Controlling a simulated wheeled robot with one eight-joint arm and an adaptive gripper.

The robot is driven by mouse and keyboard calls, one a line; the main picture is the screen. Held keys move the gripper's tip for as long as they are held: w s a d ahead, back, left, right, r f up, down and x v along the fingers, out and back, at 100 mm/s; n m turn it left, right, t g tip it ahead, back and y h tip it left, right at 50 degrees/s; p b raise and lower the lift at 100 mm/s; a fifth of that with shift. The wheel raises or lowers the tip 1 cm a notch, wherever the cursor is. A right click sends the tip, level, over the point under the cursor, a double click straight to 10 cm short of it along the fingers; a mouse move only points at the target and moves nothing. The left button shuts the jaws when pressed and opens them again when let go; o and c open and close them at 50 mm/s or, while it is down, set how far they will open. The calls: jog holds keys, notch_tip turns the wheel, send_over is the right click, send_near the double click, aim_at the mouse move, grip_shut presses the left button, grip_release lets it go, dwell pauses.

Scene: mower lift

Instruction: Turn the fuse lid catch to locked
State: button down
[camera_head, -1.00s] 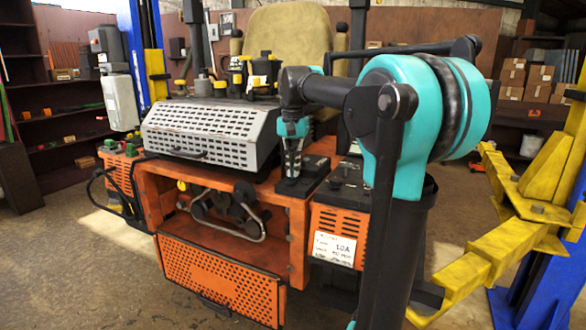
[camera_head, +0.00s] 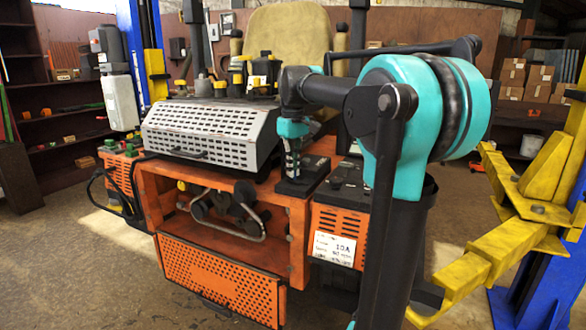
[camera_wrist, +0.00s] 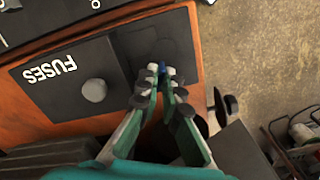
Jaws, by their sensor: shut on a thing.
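The black fuse lid (camera_wrist: 55,85), marked FUSES, lies on an orange panel in the wrist view, with a round grey knob (camera_wrist: 94,91) on it. My gripper (camera_wrist: 157,76) points down at the lid's edge, beside the knob. Its fingertips are shut on a small part, which I take to be the fuse lid catch; only a blue bit (camera_wrist: 162,67) shows between the tips. The fingers hide most of the catch, so its angle cannot be read. In the head view my gripper (camera_head: 293,172) stands upright over the black fuse box (camera_head: 301,187) on the orange mower body.
A grey perforated cover (camera_head: 205,135) is left of my gripper. A black battery-like box (camera_head: 348,180) is close on its right, above an orange vented panel with a 10A label (camera_head: 334,249). A yellow lift arm (camera_head: 480,260) stands farther right.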

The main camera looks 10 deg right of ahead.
jog(key=n, duration=0.5)
jog(key=shift+n, duration=0.4)
dwell(0.3)
jog(key=c, duration=1.7)
grip_release()
notch_tip(320, 180, up, 12)
